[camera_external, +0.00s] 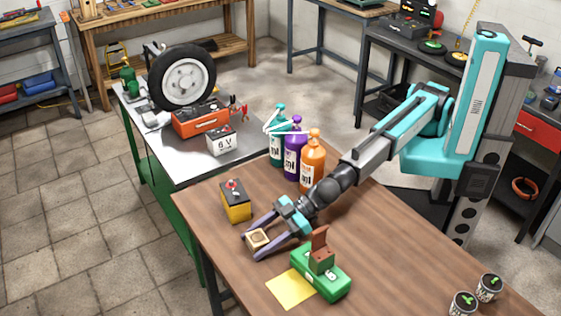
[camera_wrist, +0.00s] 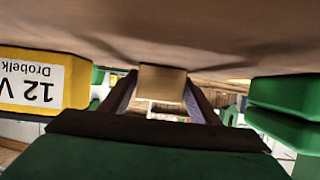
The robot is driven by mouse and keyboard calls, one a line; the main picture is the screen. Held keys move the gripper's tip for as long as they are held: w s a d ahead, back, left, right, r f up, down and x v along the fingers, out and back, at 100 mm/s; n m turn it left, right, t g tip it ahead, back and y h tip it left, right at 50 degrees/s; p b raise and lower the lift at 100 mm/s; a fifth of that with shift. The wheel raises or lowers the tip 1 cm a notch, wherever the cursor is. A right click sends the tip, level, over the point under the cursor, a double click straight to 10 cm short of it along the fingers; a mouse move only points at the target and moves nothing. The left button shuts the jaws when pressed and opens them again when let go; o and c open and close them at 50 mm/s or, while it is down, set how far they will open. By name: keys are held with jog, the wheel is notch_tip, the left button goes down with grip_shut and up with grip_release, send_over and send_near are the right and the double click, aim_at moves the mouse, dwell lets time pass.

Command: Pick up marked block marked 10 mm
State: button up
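A small light wooden block (camera_external: 258,239) stands on the brown table near its left edge, between the fingertips of my gripper (camera_external: 252,246). A round mark shows on its top, but I cannot read any number. In the wrist view, which is upside down, the block (camera_wrist: 162,84) sits between the two dark finger ends of my gripper (camera_wrist: 162,92), against the tabletop. The fingers reach along both sides of it. I cannot tell whether they press on it or leave small gaps.
A yellow and black 12 V battery (camera_external: 236,202) stands behind the block. Bottles (camera_external: 312,160) stand farther back. Two small pots (camera_external: 463,304) are at the front right.

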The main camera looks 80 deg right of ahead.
aim_at(257, 237)
jog(key=c, duration=0.7)
jog(key=shift+r, duration=0.1)
jog(key=shift+r, duration=4.9)
